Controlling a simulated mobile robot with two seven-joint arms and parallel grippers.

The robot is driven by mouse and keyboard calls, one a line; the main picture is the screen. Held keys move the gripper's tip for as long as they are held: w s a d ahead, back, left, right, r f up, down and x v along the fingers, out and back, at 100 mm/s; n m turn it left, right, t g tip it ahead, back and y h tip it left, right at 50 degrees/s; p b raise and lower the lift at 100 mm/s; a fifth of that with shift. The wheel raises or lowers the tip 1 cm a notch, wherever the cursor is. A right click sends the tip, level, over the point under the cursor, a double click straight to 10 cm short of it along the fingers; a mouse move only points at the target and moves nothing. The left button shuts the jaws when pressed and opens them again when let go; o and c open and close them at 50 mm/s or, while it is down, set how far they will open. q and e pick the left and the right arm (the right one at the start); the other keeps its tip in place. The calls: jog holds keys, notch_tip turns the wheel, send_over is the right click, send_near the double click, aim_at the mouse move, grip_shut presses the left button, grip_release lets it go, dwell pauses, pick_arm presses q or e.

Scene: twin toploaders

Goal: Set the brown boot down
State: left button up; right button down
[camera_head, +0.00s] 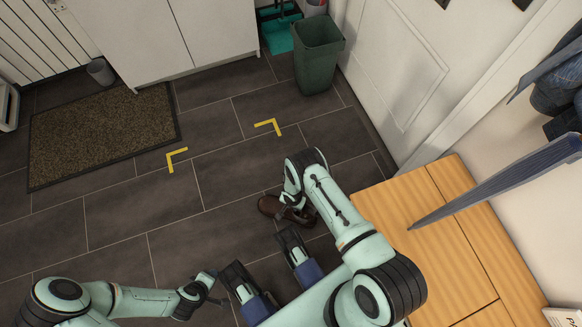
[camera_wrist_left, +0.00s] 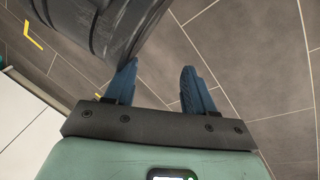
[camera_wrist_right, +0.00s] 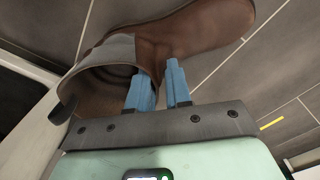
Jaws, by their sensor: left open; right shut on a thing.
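The brown boot (camera_head: 270,206) is at the end of my right arm in the head view, over the dark tiles and left of the wooden bench. My right gripper (camera_wrist_right: 158,72) is shut on it near the shaft. In the right wrist view the boot (camera_wrist_right: 205,28) has its open shaft to the left and its toe to the upper right. Part of it is hidden by my right arm in the head view; I cannot tell whether it touches the floor. My left gripper (camera_head: 210,287) is open and empty at the lower left; its spread fingers show in the left wrist view (camera_wrist_left: 158,68).
Two yellow corner marks, left (camera_head: 176,159) and right (camera_head: 268,126), lie on clear floor. A brown mat (camera_head: 100,135) lies left. A green bin (camera_head: 318,55) stands at the back. The wooden bench (camera_head: 440,220) is at right, with a long grey-blue object (camera_head: 500,180) above it.

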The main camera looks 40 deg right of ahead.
jog(key=shift+w+a, duration=0.2)
jog(key=shift+w, duration=0.15)
jog(key=c, duration=1)
grip_release()
jog(key=shift+s, duration=0.1)
jog(key=shift+c, duration=0.2)
